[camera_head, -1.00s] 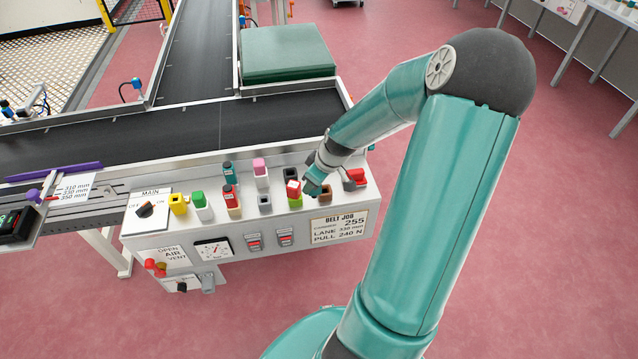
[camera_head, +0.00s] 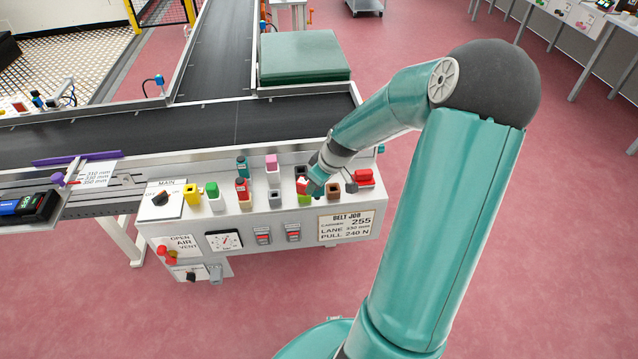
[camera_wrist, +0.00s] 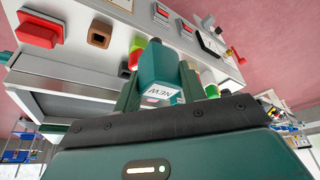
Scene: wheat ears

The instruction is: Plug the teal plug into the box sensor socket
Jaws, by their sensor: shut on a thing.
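My gripper (camera_wrist: 160,92) is shut on a teal plug (camera_wrist: 160,66) with a white label reading NEW, in the wrist view. In the head view my gripper (camera_head: 316,186) is over the right part of the sloped white panel (camera_head: 215,238), and the held plug cannot be made out from my fingers. A red plug with a white face (camera_head: 302,185) is close to the left of my gripper, above a green socket (camera_head: 305,200). A second teal plug (camera_head: 242,167) stands farther left on the panel. Which socket belongs to the box sensor cannot be read.
Nearby on the panel are a brown socket (camera_head: 333,191), a red button (camera_head: 364,177), a grey socket (camera_head: 275,199), a pink plug (camera_head: 271,162) and another red plug (camera_head: 241,187). A dark conveyor belt (camera_head: 235,130) runs behind the panel. Open floor lies in front.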

